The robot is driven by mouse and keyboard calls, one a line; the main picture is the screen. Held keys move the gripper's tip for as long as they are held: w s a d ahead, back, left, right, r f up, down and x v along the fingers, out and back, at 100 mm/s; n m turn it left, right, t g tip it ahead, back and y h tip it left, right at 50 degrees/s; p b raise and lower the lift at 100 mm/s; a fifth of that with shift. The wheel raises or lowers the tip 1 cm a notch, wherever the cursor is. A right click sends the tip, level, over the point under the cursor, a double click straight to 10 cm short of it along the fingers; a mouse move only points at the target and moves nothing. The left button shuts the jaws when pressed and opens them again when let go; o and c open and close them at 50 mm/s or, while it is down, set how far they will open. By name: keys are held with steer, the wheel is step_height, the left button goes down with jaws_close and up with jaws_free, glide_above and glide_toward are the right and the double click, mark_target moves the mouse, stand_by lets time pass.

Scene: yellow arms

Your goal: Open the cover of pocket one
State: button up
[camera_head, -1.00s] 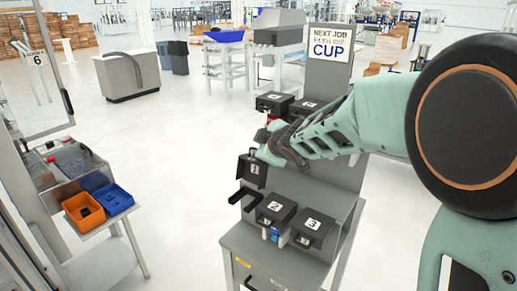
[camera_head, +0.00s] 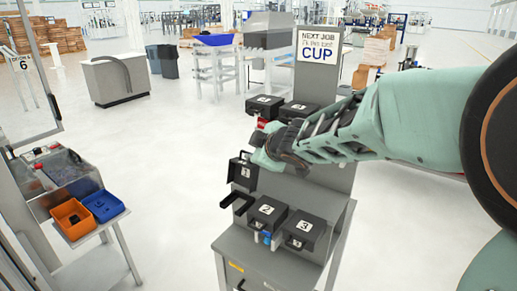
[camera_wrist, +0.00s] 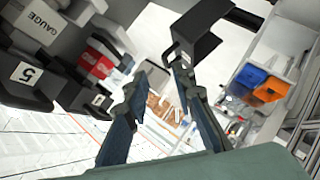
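Pocket one's black cover, marked 1 (camera_head: 243,172), stands upright on the left of the grey station in the head view, unlike the flat covers beside it. A dark bracket-like part (camera_head: 237,201) sticks out below it. My gripper (camera_head: 262,156) is just above and to the right of this cover; its fingers are mostly hidden there. In the wrist view my gripper (camera_wrist: 158,82) is open, with nothing between its fingers. A black bent plate (camera_wrist: 203,35) is close beyond the right finger; I cannot tell whether they touch.
Pockets 2 (camera_head: 267,213) and 3 (camera_head: 304,231) have flat black covers. Pockets 4 (camera_head: 264,106) and 5 (camera_head: 298,111) are on the level above, behind my gripper. Orange (camera_head: 73,218) and blue (camera_head: 104,204) bins stand at the left. Floor between is clear.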

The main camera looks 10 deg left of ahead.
steer(key=shift+v, duration=1.35)
